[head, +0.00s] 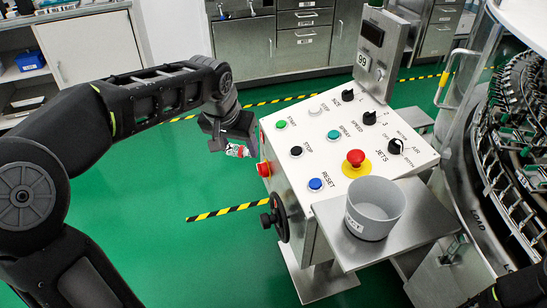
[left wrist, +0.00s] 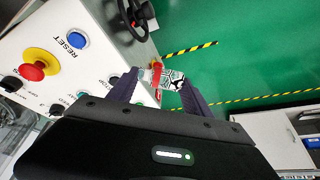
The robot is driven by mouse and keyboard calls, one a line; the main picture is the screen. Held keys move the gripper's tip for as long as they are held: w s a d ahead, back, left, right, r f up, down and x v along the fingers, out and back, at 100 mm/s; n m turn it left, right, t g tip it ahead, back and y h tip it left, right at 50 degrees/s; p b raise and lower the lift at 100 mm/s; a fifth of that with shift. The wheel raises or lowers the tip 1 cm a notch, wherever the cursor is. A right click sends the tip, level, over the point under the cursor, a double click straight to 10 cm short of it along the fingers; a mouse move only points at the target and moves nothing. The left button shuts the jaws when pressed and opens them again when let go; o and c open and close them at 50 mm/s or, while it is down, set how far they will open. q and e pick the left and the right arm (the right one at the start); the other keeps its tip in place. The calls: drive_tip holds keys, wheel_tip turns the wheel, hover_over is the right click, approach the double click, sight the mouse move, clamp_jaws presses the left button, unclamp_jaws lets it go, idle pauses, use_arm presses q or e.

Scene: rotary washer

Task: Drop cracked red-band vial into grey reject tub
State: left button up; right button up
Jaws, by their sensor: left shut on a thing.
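My left gripper (head: 234,149) is shut on a vial (head: 239,151) with a red band and a dark-patterned, whitish body. It holds the vial in the air just left of the control panel. In the left wrist view the vial (left wrist: 167,78) lies crosswise between the two fingertips (left wrist: 160,80). The grey reject tub (head: 375,205) stands upright on a metal shelf at the panel's front right, well right of the gripper; its visible inside looks empty. A dark part of my right arm (head: 512,289) shows at the lower right corner; its jaws cannot be made out.
The white control panel (head: 320,122) with buttons, knobs and a red emergency stop (head: 355,158) lies between gripper and tub. A black handwheel (head: 274,218) sticks out at its left side. The rotary washer (head: 515,150) stands at right. Green floor at left is clear.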

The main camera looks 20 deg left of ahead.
use_arm(q)
drive_tip(key=w+d+f, duration=0.2)
drive_tip(key=d, duration=0.4)
drive_tip(key=w+d+f+m, duration=0.1)
drive_tip(key=d, duration=0.5)
drive_tip(key=shift+w+d+f, duration=0.35)
drive_tip(key=shift+r, duration=0.1)
